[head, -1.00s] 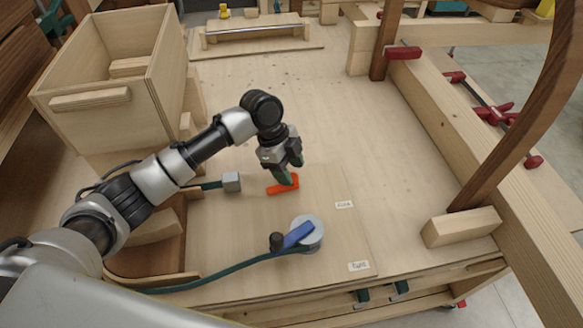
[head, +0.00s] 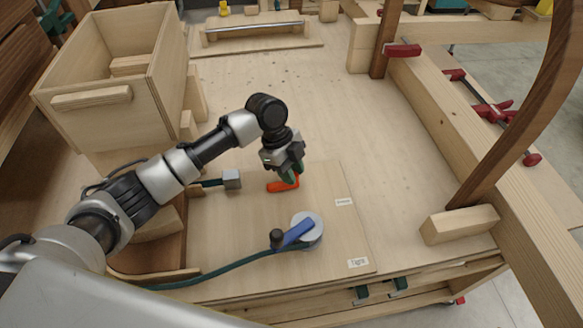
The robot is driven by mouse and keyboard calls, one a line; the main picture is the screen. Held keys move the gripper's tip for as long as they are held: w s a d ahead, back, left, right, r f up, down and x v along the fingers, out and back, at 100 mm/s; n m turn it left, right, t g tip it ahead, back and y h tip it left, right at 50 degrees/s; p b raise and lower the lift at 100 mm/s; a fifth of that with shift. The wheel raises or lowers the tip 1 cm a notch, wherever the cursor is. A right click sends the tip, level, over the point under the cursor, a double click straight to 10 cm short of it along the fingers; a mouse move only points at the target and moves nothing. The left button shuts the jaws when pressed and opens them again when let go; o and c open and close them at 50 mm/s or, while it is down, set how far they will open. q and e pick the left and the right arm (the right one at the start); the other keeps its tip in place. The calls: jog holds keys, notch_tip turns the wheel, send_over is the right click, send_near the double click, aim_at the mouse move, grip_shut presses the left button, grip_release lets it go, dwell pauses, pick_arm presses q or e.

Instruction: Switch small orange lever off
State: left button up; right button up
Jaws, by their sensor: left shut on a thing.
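The small orange lever (head: 281,186) lies on a thin plywood board near the middle of the bench. My left gripper (head: 291,178) reaches down onto the lever's right end with its green-padded fingers shut on it. The fingers hide part of that end. Below it, a blue lever (head: 298,233) sits on a round pale disc (head: 316,229), with a dark knob at its lower left. My right gripper is not in view.
A green hose (head: 220,272) runs to the disc. An open wooden box (head: 110,100) stands at upper left. A wooden block (head: 459,225) and red clamps (head: 403,51) are at right.

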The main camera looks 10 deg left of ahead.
pick_arm(q)
jog(key=shift+m, duration=0.3)
jog(key=o, duration=0.9)
jog(key=shift+s, duration=0.1)
jog(key=shift+r, duration=0.1)
jog(key=b+v, duration=0.2)
jog(key=v, duration=0.8)
jog(key=shift+r, duration=0.35)
